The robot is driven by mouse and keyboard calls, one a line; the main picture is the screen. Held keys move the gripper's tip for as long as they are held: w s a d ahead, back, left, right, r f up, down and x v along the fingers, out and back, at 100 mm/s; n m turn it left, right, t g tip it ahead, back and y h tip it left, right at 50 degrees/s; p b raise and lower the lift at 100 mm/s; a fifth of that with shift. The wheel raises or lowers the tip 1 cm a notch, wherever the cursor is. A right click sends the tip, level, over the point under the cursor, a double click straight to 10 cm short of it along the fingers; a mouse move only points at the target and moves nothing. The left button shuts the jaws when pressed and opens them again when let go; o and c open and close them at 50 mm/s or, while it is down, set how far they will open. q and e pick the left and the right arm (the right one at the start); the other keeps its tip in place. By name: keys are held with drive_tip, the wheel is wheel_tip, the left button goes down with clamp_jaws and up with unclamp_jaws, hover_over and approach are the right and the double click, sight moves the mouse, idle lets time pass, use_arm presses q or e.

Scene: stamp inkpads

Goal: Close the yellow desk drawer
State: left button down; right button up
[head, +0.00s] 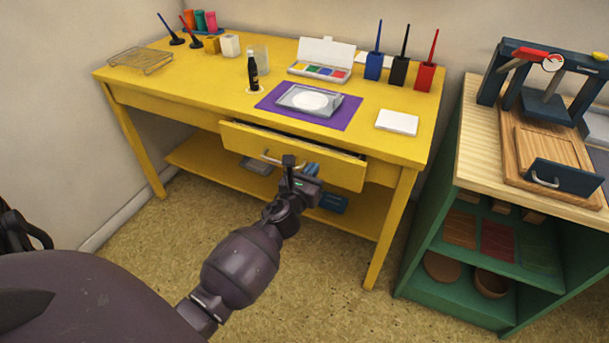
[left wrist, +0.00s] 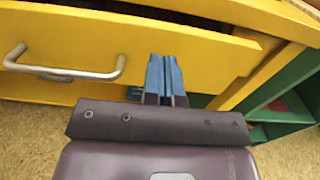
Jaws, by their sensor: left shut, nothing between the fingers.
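The yellow desk drawer (head: 335,167) stands partly pulled out from the front of the yellow desk (head: 170,102), with a dark gap along its top. Its silver handle (head: 268,158) sits near the middle of the drawer front; in the left wrist view the handle (left wrist: 66,74) is to the left of my fingers. My left gripper (head: 290,165) is in front of the drawer front, just right of the handle. In the left wrist view its blue fingertips (left wrist: 164,75) are together and empty, overlapping the lower drawer front; I cannot tell whether they touch it. My right gripper is not in view.
An ink tray (head: 309,101) on a purple mat (head: 266,102), a dark bottle (head: 252,70) and several stamps and pots stand on the desk top. A lower shelf (head: 205,160) runs under the drawer. A green cabinet (head: 425,240) stands to the right. The floor in front is clear.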

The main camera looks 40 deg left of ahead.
use_arm(q)
drive_tip(key=shift+x, duration=0.9)
drive_tip(key=shift+w+a, duration=0.1)
drive_tip(key=shift+w, duration=0.3)
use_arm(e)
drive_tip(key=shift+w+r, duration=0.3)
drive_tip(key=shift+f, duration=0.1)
